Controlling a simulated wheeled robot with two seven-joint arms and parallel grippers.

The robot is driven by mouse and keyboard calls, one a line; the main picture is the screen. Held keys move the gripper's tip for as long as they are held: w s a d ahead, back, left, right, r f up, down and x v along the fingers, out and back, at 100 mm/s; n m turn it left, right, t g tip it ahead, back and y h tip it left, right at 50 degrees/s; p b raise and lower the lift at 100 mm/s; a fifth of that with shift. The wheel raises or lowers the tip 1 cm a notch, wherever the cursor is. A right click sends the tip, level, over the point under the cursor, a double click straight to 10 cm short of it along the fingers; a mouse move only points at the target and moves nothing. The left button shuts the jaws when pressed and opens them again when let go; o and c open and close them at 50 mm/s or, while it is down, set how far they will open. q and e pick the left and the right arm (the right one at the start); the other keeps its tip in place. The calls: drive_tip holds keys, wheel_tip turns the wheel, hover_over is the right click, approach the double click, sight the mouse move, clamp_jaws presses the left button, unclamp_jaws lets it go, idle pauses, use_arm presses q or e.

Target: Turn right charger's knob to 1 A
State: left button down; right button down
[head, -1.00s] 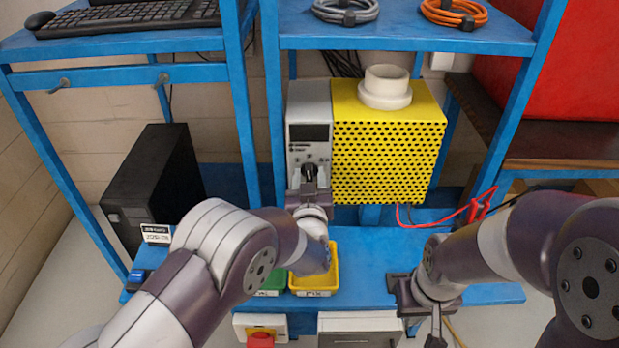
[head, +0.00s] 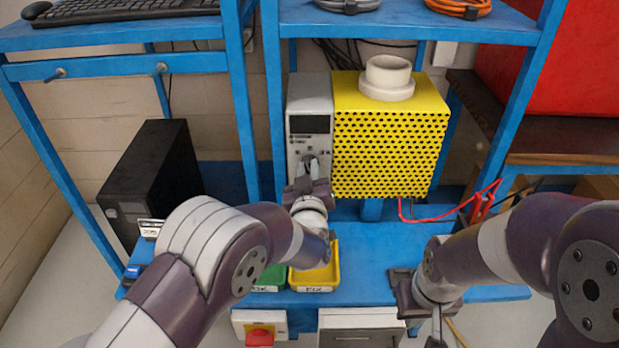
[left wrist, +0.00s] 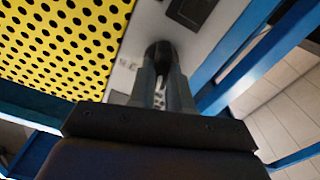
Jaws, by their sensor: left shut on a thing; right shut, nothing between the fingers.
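The grey charger (head: 310,108), a tall narrow box with a dark display, stands upright on the blue bench. Its front also shows in the left wrist view (left wrist: 190,45). My left gripper (head: 311,170) is at the lower part of the charger's front. In the left wrist view, its two fingers (left wrist: 160,82) are shut on the dark round knob (left wrist: 158,52), one on each side. The fingers hide much of the knob, and its pointer and scale cannot be read. My right gripper (head: 437,332) is shut and empty, low over the bench's front right edge.
A yellow perforated box (head: 390,150) with a white round collar stands close beside the charger. A black case (head: 150,185) stands left. A yellow bin (head: 325,277) and a green bin (head: 272,277) lie below my left wrist. Red cables (head: 465,208) lie right. Blue uprights flank the charger.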

use_arm(q)
drive_tip(key=n+b, duration=0.3)
drive_tip(key=b, duration=0.1)
drive_tip(key=shift+a+f+n, duration=0.1)
drive_tip(key=shift+a+n, duration=0.05)
drive_tip(key=shift+n, duration=0.25)
drive_tip(key=shift+n+b, duration=0.7)
drive_tip(key=shift+b, duration=0.1)
drive_tip(key=shift+r+n, duration=0.2)
drive_tip(key=shift+n, duration=0.1)
drive_tip(key=c, duration=1.1)
unclamp_jaws()
drive_tip(key=shift+o, duration=0.2)
drive_tip(key=shift+w+f, duration=0.15)
drive_tip(key=s, duration=1.2)
drive_tip(key=shift+s+b, duration=0.35)
